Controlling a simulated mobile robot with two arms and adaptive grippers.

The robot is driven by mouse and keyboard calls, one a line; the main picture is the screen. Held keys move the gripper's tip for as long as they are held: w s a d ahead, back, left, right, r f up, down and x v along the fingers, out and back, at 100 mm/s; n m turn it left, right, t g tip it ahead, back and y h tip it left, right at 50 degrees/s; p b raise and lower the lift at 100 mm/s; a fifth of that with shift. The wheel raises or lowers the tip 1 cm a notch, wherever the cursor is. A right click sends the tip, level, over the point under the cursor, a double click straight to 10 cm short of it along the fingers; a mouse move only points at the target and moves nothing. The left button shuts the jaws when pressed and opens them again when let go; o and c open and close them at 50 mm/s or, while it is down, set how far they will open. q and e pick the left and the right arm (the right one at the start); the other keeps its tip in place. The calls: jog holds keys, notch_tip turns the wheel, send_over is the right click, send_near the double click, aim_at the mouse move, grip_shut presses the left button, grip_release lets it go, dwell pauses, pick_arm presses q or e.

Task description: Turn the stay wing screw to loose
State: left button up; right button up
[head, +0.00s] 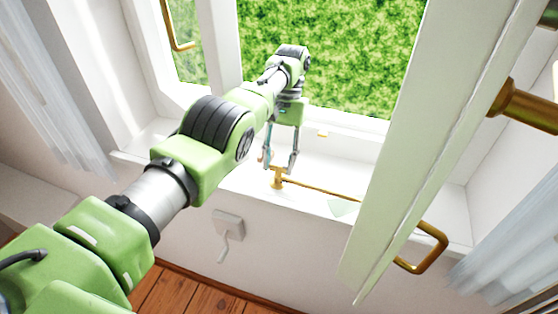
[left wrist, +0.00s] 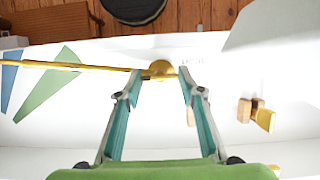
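The brass stay wing screw (head: 278,178) stands on the white window sill, at the end of a thin brass stay bar (head: 318,191) that runs right toward the open sash. My left gripper (head: 279,166) points down at the screw from above. In the left wrist view the rounded brass top of the screw (left wrist: 162,69) lies between the two fingertips of my left gripper (left wrist: 160,72). The fingers are open, with a small gap showing on each side of the screw. The bar (left wrist: 70,66) runs off to the left there. My right gripper is in neither view.
The open white sash (head: 425,130) with a brass handle (head: 432,250) stands right of my left arm. Curtains hang at both sides. Small wooden pieces (left wrist: 257,113) and a green triangle (left wrist: 48,88) lie on the sill. Small markings near the screw are unreadable.

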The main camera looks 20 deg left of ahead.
pick_arm(q)
jog(key=shift+o, duration=1.3)
